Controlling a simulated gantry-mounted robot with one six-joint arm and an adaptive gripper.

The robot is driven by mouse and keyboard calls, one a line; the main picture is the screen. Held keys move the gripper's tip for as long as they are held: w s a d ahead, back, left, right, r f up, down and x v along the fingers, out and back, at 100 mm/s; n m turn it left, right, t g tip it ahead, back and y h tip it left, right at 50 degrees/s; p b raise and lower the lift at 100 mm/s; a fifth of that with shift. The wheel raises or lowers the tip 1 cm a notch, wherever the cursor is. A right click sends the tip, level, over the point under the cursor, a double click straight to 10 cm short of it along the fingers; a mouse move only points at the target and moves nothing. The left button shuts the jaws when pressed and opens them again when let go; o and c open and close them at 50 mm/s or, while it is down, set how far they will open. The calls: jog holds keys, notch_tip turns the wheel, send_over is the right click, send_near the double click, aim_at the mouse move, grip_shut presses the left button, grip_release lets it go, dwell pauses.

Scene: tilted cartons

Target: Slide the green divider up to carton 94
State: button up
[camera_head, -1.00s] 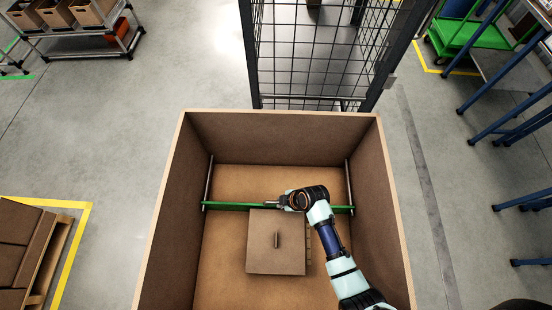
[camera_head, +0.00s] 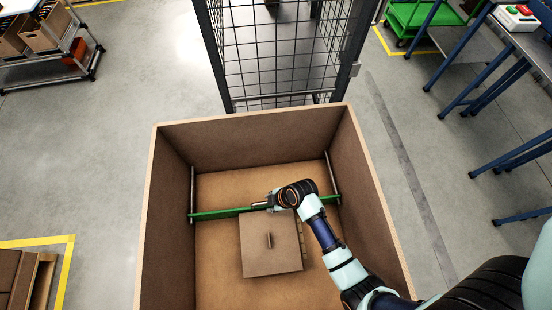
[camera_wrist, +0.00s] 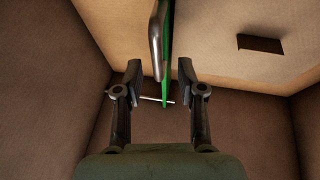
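The green divider (camera_head: 225,213) spans the inside of a large brown box, between rails on its left and right walls. My gripper (camera_head: 262,204) is over the divider. In the wrist view my gripper (camera_wrist: 160,72) is open, with the green divider (camera_wrist: 167,75) and its metal handle (camera_wrist: 155,42) between the fingers, with gaps on both sides.
The large box's walls (camera_head: 165,200) surround the work area, and my arm reaches over its right side. Bare box floor (camera_head: 250,182) shows beyond the divider. A wire-mesh cage (camera_head: 280,60) stands behind the box. A cart (camera_head: 50,45) is at the upper left.

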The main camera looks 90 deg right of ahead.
jog(key=v, duration=1)
jog(key=w+a+r+t, duration=0.1)
jog(key=w+a+r, duration=0.2)
jog(key=w+r, duration=0.25)
jog(key=w+a+r+t+h, duration=0.1)
jog(key=w+a+r, duration=0.1)
jog(key=w+r, duration=0.4)
jog(key=w+a+r+t, duration=0.1)
jog(key=w+a+r, duration=0.25)
jog(key=w, duration=0.35)
jog(key=w+a+r+m+t+y, duration=0.1)
jog(key=w+a+r+t, duration=0.2)
jog(key=a+r, duration=0.6)
jog(key=w+a+r+m+t+y, duration=0.15)
jog(key=w+a+r, duration=0.25)
jog(key=a+r, duration=0.45)
notch_tip(320, 180, up, 36)
jog(key=a+p, duration=0.1)
jog(key=p, duration=3.7)
jog(key=shift+p, duration=0.3)
